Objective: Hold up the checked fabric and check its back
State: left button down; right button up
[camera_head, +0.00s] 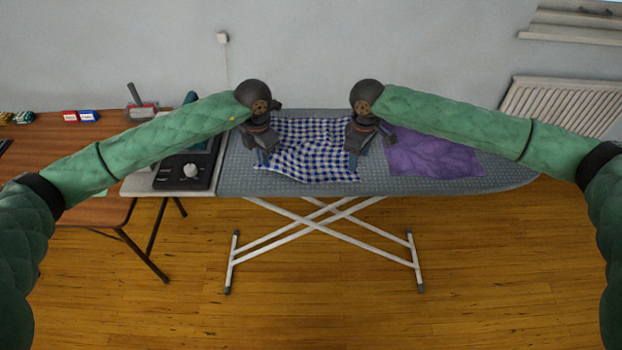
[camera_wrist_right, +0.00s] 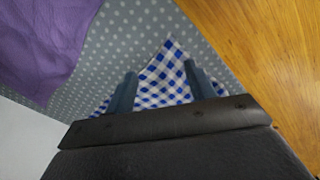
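The blue-and-white checked fabric (camera_head: 308,150) lies spread and slightly rumpled on the ironing board. My left gripper (camera_head: 263,158) points down at the fabric's left edge; its finger gap is not clear. My right gripper (camera_head: 354,162) points down at the fabric's right side. In the right wrist view, the right gripper's fingers (camera_wrist_right: 160,72) are apart, with a corner of the checked fabric (camera_wrist_right: 160,76) showing between and below them. I cannot tell whether the fingers touch it. The fabric's underside is hidden.
The grey dotted ironing board (camera_head: 505,181) stands on white crossed legs. A purple cloth (camera_head: 435,153) lies on it, right of my right gripper. A black device with a pale knob (camera_head: 190,171) sits on the side table at left. A radiator (camera_head: 560,107) is on the wall.

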aim_at(352, 176)
jog(key=c, duration=0.3)
jog(key=shift+w+a+r, duration=0.1)
jog(key=shift+w+r, duration=0.15)
jog(key=shift+r, duration=0.1)
jog(key=w+a+r, duration=0.3)
jog(key=a+r, duration=0.2)
jog(key=a, duration=0.3)
jog(key=shift+s+d+f+m+g+h, duration=0.1)
jog(key=shift+s+d+f+g+h, duration=0.4)
jog(key=shift+d+f, duration=0.85)
jog(key=shift+s+d+f+m+g+h, duration=0.1)
jog(key=shift+s+d+f+g+h, duration=0.4)
jog(key=shift+f, duration=1.45)
jog(key=shift+s+d+f+m+g+h, duration=0.15)
jog(key=shift+s+d+f+h, duration=0.45)
jog(key=shift+s+d+f, duration=0.75)
jog(key=shift+w+a+f, duration=0.2)
jog(key=shift+w+f, duration=0.15)
jog(key=shift+w, duration=0.1)
jog(key=shift+c, duration=0.4)
grip_shut()
